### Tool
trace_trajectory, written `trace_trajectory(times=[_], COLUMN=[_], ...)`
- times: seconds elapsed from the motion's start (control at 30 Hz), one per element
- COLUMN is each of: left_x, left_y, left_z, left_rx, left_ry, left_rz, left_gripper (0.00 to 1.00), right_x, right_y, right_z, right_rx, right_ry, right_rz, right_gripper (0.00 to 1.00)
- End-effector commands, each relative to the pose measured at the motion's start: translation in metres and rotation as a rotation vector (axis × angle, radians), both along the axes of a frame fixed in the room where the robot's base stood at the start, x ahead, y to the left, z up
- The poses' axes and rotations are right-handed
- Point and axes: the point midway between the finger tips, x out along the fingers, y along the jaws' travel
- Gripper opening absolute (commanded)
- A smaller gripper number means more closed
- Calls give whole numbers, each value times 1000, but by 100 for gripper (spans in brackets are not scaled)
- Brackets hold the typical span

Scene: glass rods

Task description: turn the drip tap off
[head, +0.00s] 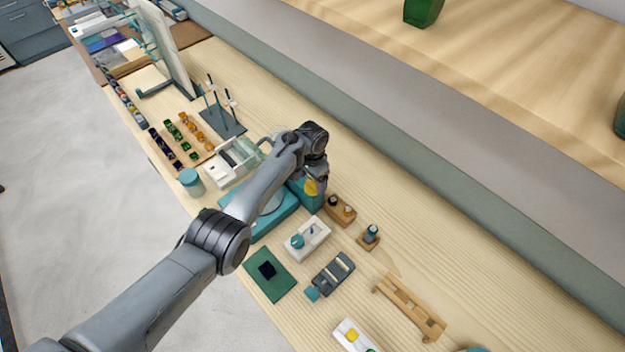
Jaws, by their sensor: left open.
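A teal machine (262,226) with a pale round disc stands on the bench at the middle of the head view. A teal upright block (309,201) stands at its right side, with a small yellow part (311,187) showing near its top. I cannot make out the drip tap itself; it may be at this block, where my arm hides much. My left gripper (318,184) points down over the block, beside the yellow part. It is open; whether it touches anything is too small to tell. My right gripper is out of view.
Small wooden holders (341,210) stand just right of the block. A white tray (307,239), a green mat (270,275) and a wooden rack (410,306) are nearer the front. A teal jar (191,181) stands left. The bench's right strip is mostly clear.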

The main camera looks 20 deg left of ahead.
Motion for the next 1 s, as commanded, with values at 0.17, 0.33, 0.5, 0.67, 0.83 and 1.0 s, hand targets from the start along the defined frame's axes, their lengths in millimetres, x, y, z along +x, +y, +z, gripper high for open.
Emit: trace_trajectory(times=[0.17,0.33,0.5,0.67,0.83,1.0], left_x=[1,1,1,0,0,0], left_y=[0,0,0,0,0,0], left_z=[33,60,81,91,93,93], left_rx=[-2,0,0,0,0,1], left_ry=[-6,-5,-4,-2,-1,-2], left_rz=[-1,0,-1,0,-1,-1], left_gripper=[82,82,82,82,82,82], right_x=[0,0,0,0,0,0], right_y=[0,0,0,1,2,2], right_z=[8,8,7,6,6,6], right_rx=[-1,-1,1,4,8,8], right_ry=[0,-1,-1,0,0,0], right_rz=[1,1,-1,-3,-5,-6], right_gripper=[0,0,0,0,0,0])
